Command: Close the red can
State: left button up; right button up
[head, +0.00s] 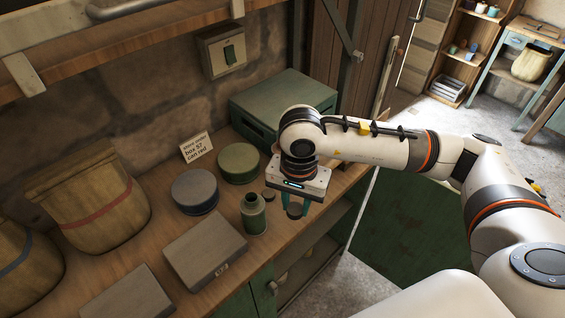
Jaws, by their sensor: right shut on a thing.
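My right gripper (294,208) points down over the front edge of the workbench. Its teal fingers are shut on a small dark round piece (295,211), partly hidden by the gripper; I cannot tell for sure whether it is a lid. A dark green can with a narrow neck (253,215) stands upright on the bench just left of the gripper, apart from it. A small dark disc (270,197) lies behind that can. No can that looks clearly red shows. My left gripper is not in view.
A blue-grey round tin (195,190) and a green round tin (238,163) stand behind the can. A grey box (205,250) lies front left. A written card (197,147) stands near the wall. A green metal case (284,104) is behind my arm. Sacks (95,198) stand left.

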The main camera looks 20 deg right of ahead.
jog(key=n, duration=0.3)
jog(key=s+n, duration=0.1)
jog(key=shift+a+r+n, duration=0.15)
jog(key=shift+r+n, duration=0.1)
jog(key=shift+n, duration=0.05)
jog(key=n, duration=0.2)
jog(key=s+n, duration=0.1)
jog(key=n, duration=0.1)
jog(key=shift+a+r+n, duration=0.1)
jog(key=shift+r+n, duration=0.1)
jog(key=shift+n, duration=0.1)
